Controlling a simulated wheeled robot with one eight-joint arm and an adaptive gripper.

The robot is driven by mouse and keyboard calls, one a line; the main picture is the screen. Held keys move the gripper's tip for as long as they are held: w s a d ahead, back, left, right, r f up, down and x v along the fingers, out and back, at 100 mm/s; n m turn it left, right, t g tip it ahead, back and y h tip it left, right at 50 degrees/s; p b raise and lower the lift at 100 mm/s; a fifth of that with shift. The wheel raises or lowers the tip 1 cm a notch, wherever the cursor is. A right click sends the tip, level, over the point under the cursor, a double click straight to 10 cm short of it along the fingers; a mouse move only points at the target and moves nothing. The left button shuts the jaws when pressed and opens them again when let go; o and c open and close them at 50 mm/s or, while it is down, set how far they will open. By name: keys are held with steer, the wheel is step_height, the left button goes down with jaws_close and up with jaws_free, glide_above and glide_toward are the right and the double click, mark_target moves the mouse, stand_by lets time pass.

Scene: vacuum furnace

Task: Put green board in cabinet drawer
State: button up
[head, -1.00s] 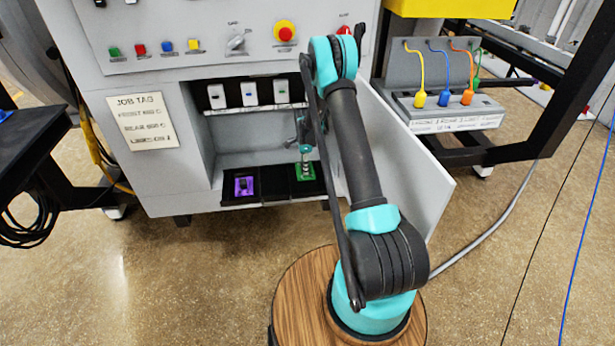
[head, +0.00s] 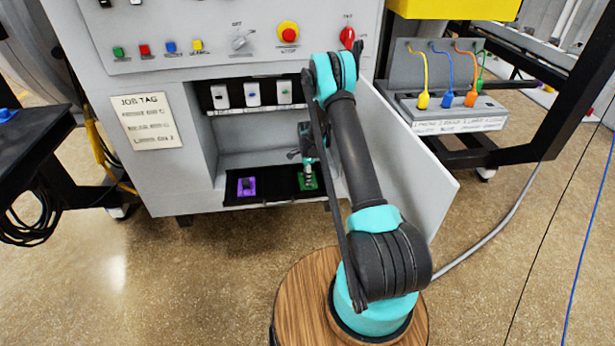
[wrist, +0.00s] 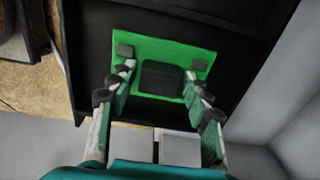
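The green board (head: 310,186) lies flat at the right end of a black drawer tray (head: 275,192) in the cabinet's lower opening. In the wrist view, the green board (wrist: 160,52) has a black block in its middle and small dark blocks near its upper corners. My gripper (head: 309,177) points down over it. In the wrist view, my gripper's fingers (wrist: 160,76) are spread, one on each side of the black block, with a gap between them. I cannot tell whether the fingertips touch the board.
A purple board (head: 247,187) lies at the tray's left end. Several white modules (head: 252,93) stand on a shelf above. The open cabinet door (head: 405,150) is just right of my arm. A control panel (head: 220,35) with knobs and an emergency stop is above.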

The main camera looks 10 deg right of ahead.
steer(key=shift+o, duration=0.4)
step_height(320, 180, up, 12)
steer(key=s+d+r+n+t, duration=0.25)
steer(key=s+r+n, duration=0.55)
steer(key=s+r, duration=0.85)
steer(key=s+d+r+n+t, duration=0.1)
steer(key=s+n, duration=0.9)
steer(key=s, duration=1.5)
steer(key=shift+d+t, duration=0.3)
steer(key=shift+t, duration=0.05)
steer(key=shift+r, duration=0.1)
